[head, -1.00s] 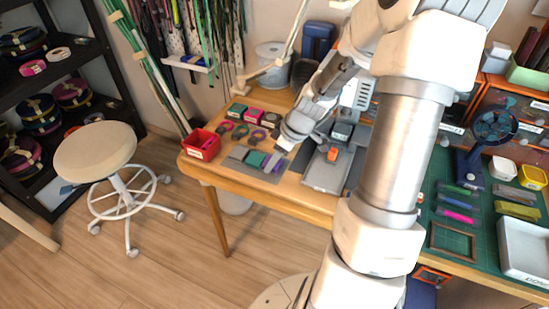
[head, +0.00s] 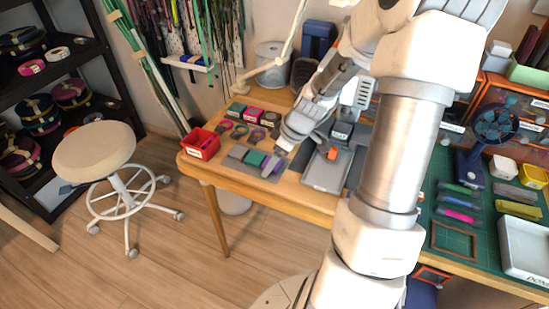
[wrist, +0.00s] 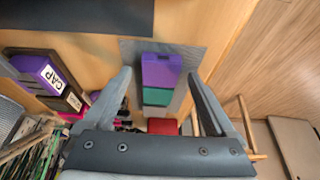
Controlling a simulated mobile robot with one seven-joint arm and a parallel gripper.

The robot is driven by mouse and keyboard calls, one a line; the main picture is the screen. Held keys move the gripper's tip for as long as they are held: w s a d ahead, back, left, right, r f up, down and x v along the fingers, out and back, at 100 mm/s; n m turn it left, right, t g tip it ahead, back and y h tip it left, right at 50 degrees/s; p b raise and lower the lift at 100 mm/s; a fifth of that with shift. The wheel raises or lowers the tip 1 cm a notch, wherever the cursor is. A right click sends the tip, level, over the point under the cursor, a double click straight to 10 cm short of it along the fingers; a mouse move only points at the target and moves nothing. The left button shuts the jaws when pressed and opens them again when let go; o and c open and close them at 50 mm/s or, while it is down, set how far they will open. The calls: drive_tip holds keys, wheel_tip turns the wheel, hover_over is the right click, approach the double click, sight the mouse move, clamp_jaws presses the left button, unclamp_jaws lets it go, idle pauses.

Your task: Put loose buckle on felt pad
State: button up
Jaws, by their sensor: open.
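A flat grey pad, which looks like the felt pad (head: 239,166), lies at the table's front left corner; it also shows in the wrist view (wrist: 193,58). On it a purple piece (wrist: 161,71) and a teal piece (wrist: 157,97) lie in a row with a grey piece. The purple piece, nearest my gripper in the head view (head: 271,165), may be the loose buckle, but its shape is too small to tell. My gripper (wrist: 159,76) is open, its fingers apart on either side of the row. Nothing is seen held between them.
A red bin (head: 202,144) stands left of the pad. Several coloured boxes and ring-like items lie behind it. A grey tray (head: 325,174) with an orange item (head: 332,153) is to its right. In the wrist view a purple box marked CAP (wrist: 40,72) stands at left.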

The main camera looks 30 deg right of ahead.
drive_tip(key=shift+r, duration=0.15)
drive_tip(key=p+v, duration=0.4)
drive_tip(key=v, duration=1.3)
drive_tip(key=shift+p, duration=0.3)
